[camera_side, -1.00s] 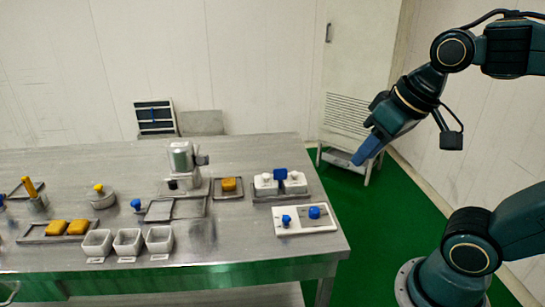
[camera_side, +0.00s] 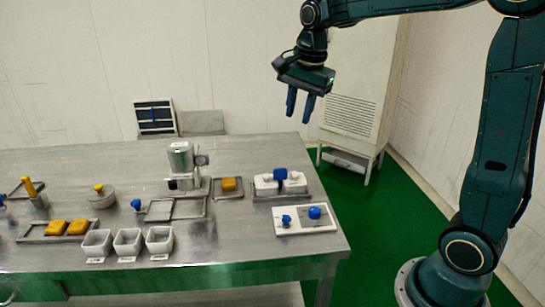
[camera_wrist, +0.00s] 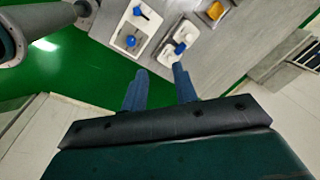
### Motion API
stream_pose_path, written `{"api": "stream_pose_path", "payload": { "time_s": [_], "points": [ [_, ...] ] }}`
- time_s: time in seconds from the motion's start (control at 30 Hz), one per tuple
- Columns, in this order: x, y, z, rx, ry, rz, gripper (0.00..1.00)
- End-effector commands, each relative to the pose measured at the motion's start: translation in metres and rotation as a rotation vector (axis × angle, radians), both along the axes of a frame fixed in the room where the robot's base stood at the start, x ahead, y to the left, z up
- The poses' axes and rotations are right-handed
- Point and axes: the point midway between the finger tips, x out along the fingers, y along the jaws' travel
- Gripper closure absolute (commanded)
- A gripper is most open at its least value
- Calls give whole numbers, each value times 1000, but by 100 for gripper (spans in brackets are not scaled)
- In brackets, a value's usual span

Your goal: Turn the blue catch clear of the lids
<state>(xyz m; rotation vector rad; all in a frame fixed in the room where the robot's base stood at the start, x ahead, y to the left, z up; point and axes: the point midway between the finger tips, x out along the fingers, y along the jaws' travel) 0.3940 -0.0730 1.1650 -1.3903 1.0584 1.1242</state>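The blue catch (camera_side: 280,174) sits between two white lidded containers, at their tops. The left lid (camera_side: 265,177) and the right lid (camera_side: 295,176) are white with small knobs. In the wrist view the blue catch (camera_wrist: 179,49) shows just beyond one fingertip, with the white lids around it partly hidden. My gripper (camera_side: 300,118) is open and empty, pointing down high above the back right of the table. Its two blue fingers also show apart in the wrist view (camera_wrist: 157,84).
A white board (camera_side: 305,227) with two blue knobs lies in front of the containers. A metal machine (camera_side: 181,165), a yellow block on a tray (camera_side: 229,184) and white cups (camera_side: 128,242) stand to the left. A cabinet (camera_side: 352,105) stands behind.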

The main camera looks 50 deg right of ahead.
Motion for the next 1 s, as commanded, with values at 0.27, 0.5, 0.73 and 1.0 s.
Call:
{"api": "stream_pose_path", "payload": {
  "time_s": [0.27,0.5,0.73,1.0],
  "points": [
    [52,-32,-32,61,70,-363,71],
    [88,-60,-67,95,122,-668,71],
    [105,-76,-89,109,150,-848,71],
    [108,-79,-93,111,154,-883,71]
  ]
}}
